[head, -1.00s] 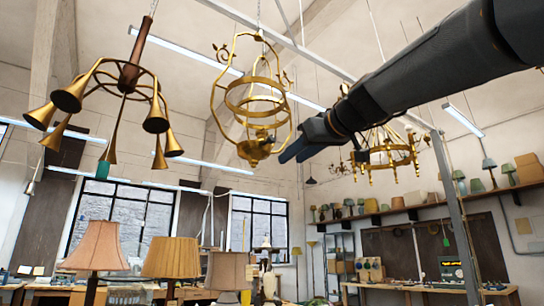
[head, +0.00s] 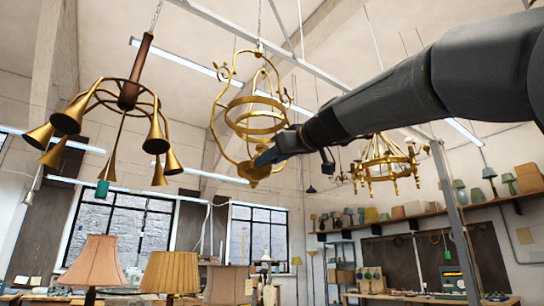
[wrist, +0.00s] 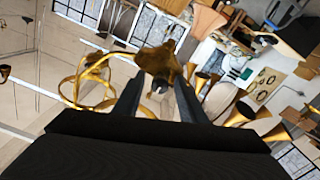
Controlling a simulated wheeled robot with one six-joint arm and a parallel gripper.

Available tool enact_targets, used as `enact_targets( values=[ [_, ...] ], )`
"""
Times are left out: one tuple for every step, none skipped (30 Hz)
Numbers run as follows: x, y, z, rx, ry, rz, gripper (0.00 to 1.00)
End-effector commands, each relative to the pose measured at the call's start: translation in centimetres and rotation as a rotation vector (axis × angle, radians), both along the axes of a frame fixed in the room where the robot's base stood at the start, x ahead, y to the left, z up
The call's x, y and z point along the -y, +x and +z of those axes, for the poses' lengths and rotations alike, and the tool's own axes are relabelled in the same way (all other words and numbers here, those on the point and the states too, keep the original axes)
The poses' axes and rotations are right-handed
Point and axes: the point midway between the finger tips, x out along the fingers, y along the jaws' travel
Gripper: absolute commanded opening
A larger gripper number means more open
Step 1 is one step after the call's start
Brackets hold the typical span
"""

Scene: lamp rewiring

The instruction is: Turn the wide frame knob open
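The wide brass frame (head: 215,110) hangs on a chain at upper centre in the head view, with hoops inside a curved outline. Its brass bottom body (head: 252,177) has my gripper (head: 268,157) right in front of it, partly hiding it. In the wrist view the same brass body (wrist: 160,58) is straight ahead. A small dark round knob (wrist: 160,87) faces me on it. My gripper (wrist: 157,82) is open, with one finger on each side of the knob. I cannot tell whether the fingers touch it.
A brass horn chandelier (head: 122,95) hangs at left, its horns also close on the right in the wrist view (wrist: 250,112). A ring chandelier (head: 385,168) hangs behind my arm. Shaded lamps (head: 95,262) stand below. A metal post (head: 450,210) rises at right.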

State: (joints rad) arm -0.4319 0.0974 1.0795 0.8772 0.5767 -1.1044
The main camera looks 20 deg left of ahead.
Motion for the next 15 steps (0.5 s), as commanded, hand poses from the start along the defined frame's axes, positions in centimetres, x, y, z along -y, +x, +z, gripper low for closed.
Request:
enact_targets(
  values=[
    [0.0, 0.0, 0.0, 0.0, 0.0, 0.0, 0.37],
    [0.01, 0.0, -0.01, 0.0, 0.0, 0.0, 0.37],
    [0.02, 0.01, -0.02, 0.0, 0.0, 0.0, 0.37],
    [0.03, 0.02, -0.02, 0.0, 0.0, 0.0, 0.37],
    [0.03, 0.01, -0.02, 0.0, 0.0, 0.0, 0.36],
    [0.04, 0.02, -0.02, 0.0, 0.0, -0.001, 0.29],
    [0.05, 0.01, -0.02, 0.0, 0.0, -0.001, 0.24],
    [0.05, 0.01, -0.03, 0.0, 0.0, -0.001, 0.19],
    [0.05, 0.01, -0.03, 0.0, 0.0, -0.001, 0.12],
    [0.06, 0.01, -0.03, 0.0, 0.0, -0.001, 0.07],
    [0.06, 0.01, -0.03, 0.0, 0.0, -0.001, 0.02],
    [0.06, 0.01, -0.03, 0.0, 0.0, -0.001, 0.0],
    [0.06, 0.01, -0.03, 0.0, 0.0, -0.001, 0.0],
    [0.06, 0.01, -0.03, -0.001, 0.001, -0.001, 0.0],
    [0.06, 0.01, -0.03, -0.001, 0.002, -0.001, 0.0]
  ],
)
